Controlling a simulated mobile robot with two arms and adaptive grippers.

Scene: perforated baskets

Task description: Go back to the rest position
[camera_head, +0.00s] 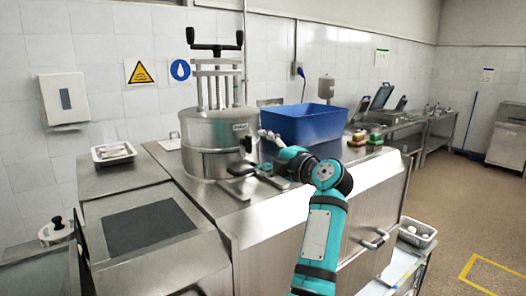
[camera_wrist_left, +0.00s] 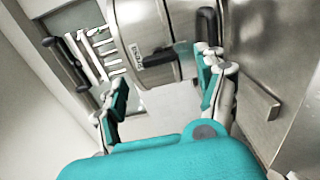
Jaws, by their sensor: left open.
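My left arm, teal and black, reaches up from the bottom of the head view. Its left gripper (camera_head: 262,168) is over the steel worktop, just in front of the steel press pot (camera_head: 205,140). In the left wrist view the two teal fingers of the left gripper (camera_wrist_left: 163,95) stand apart with nothing between them. The pot's steel side and dark handle (camera_wrist_left: 158,57) show beyond the fingers. My right gripper does not show in either view.
A blue bin (camera_head: 305,122) stands on the worktop (camera_head: 305,178) behind the gripper. A white tray (camera_head: 113,153) is at the left, and sponges (camera_head: 357,138) are at the right. A small basket (camera_head: 416,233) is low at the right. Floor (camera_head: 460,215) is free there.

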